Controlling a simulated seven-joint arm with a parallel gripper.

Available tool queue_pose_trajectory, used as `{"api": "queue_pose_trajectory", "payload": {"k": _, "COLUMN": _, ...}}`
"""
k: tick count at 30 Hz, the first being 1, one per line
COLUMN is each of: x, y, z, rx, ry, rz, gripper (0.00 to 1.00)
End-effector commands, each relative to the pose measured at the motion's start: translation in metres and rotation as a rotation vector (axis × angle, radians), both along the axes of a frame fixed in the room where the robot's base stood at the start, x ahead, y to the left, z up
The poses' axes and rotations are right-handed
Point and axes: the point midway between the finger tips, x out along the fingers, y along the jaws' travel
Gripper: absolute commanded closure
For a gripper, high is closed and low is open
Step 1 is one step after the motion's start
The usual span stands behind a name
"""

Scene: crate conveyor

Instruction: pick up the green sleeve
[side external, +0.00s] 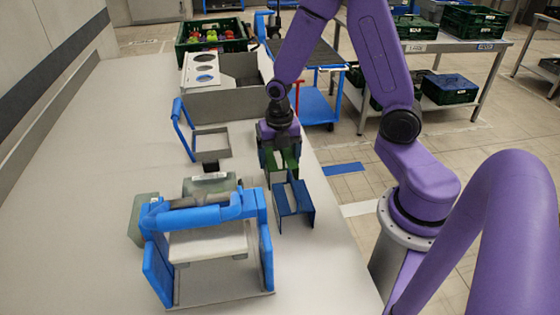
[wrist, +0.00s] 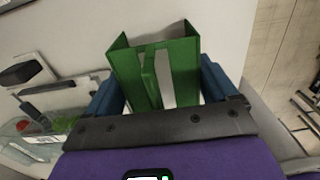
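The green sleeve (wrist: 185,70) is a folded green channel with upright walls and an inner strip. In the wrist view it lies between the two blue fingers of my gripper (wrist: 162,92). One finger is at each outer side, very close to the walls; I cannot tell whether they press on it. In the side external view my gripper (side external: 280,150) is low over the table's right part, and the green sleeve (side external: 291,158) shows only partly beneath it. I cannot tell whether the sleeve rests on the table.
A blue sleeve (side external: 305,193) stands just in front of my gripper. A blue-framed fixture (side external: 155,270) stands front left. A small grey tray (side external: 196,142) with a blue handle lies left, and a grey box (side external: 225,103) with holes behind. The table's (side external: 70,220) left part is clear.

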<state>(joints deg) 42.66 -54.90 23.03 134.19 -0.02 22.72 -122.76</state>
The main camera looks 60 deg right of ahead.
Motion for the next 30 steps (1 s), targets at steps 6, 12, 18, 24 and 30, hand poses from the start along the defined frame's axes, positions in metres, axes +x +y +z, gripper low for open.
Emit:
{"api": "queue_pose_trajectory", "payload": {"k": 6, "x": 0.000, "y": 0.000, "z": 0.000, "rx": 0.001, "ry": -0.001, "rz": 0.000, "gripper": 0.42}}
{"api": "queue_pose_trajectory", "payload": {"k": 12, "x": 0.001, "y": 0.000, "z": 0.011, "rx": 0.001, "ry": -0.004, "rz": 0.000, "gripper": 0.42}}
{"api": "queue_pose_trajectory", "payload": {"k": 18, "x": 0.002, "y": 0.000, "z": 0.040, "rx": 0.002, "ry": -0.008, "rz": 0.000, "gripper": 0.42}}
{"api": "queue_pose_trajectory", "payload": {"k": 24, "x": 0.001, "y": 0.000, "z": 0.072, "rx": 0.001, "ry": -0.006, "rz": -0.001, "gripper": 0.42}}
{"api": "queue_pose_trajectory", "payload": {"k": 30, "x": 0.001, "y": 0.001, "z": 0.094, "rx": 0.001, "ry": -0.002, "rz": -0.005, "gripper": 0.42}}
